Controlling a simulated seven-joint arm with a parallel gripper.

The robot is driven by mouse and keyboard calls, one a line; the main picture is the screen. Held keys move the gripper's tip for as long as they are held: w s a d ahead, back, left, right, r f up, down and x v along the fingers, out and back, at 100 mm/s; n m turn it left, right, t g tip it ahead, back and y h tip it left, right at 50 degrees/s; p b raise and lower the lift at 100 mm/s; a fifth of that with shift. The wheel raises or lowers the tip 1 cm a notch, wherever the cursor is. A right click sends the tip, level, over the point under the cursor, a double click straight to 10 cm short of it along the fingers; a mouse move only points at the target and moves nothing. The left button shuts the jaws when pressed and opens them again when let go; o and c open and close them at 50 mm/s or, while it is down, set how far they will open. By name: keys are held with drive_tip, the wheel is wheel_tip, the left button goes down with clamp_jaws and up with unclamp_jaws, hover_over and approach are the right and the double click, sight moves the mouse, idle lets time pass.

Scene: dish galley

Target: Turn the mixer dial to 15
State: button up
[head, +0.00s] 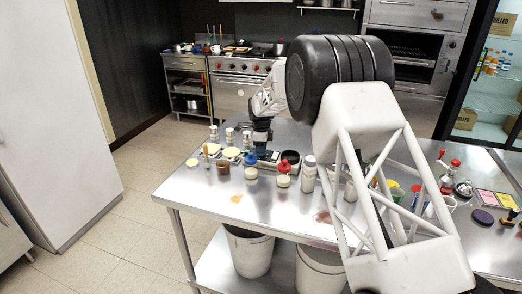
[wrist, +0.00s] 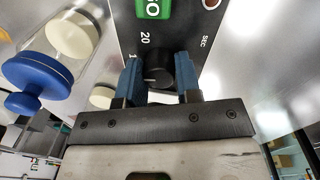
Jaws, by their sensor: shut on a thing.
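The black mixer dial (wrist: 158,69) sits on a dark panel (wrist: 178,27) in the wrist view. My gripper (wrist: 160,82) is shut on it, one blue finger on each side. A "20" is printed above the dial to its left, and a "1" shows beside the left finger, with the rest of that number hidden. I cannot read where the dial points. In the head view my gripper (head: 262,136) reaches down to the mixer (head: 268,158) on the steel table, and the dial is too small to make out there.
Jars with a blue lid (head: 251,160) and a red lid (head: 284,167) stand close in front of the mixer. Cups and bottles crowd the table's right side. The steel table's (head: 205,196) front left is mostly clear.

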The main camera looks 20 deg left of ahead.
drive_tip(key=shift+r+m, duration=0.1)
drive_tip(key=shift+m, duration=0.3)
drive_tip(key=o, duration=0.9)
drive_tip(key=shift+w+r, duration=0.2)
drive_tip(key=shift+r, duration=3.65)
